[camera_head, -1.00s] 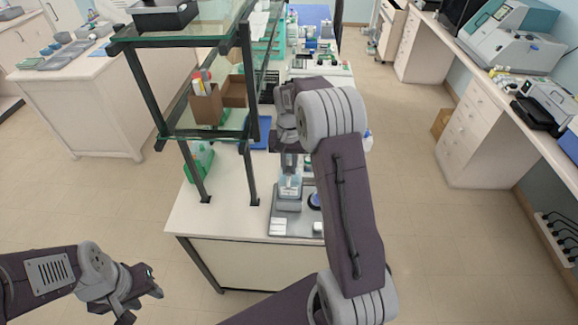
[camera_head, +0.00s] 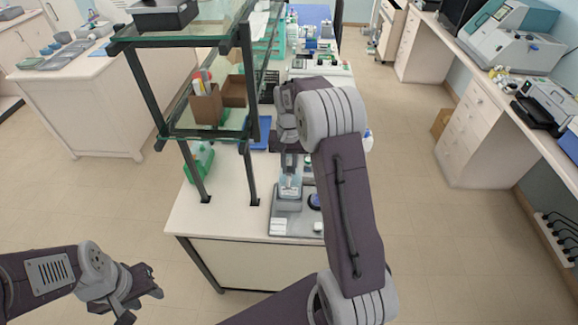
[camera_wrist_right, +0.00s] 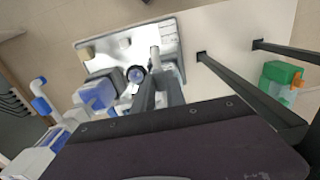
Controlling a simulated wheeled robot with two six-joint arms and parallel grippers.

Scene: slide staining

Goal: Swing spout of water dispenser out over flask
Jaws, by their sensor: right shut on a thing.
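The water dispenser (camera_head: 289,190), a pale grey-blue upright body, stands on a grey tray (camera_head: 280,226) on the bench, below my right gripper (camera_head: 289,150). The arm covers part of it in the head view. In the right wrist view, my right gripper (camera_wrist_right: 156,82) is shut on a small part by the dispenser that looks like its spout, mostly hidden by the fingers. A round dark-rimmed vessel (camera_wrist_right: 136,75), possibly the flask, sits close left of the fingers. My left gripper (camera_head: 148,285) hangs over the floor at lower left, away from the bench; its jaws are unclear.
A glass shelf on dark posts (camera_head: 246,95) stands left of the right arm and holds cardboard boxes (camera_head: 206,106). Blue-topped bottles (camera_wrist_right: 97,94) stand beside the tray. Bare bench (camera_head: 225,215) lies left of the tray.

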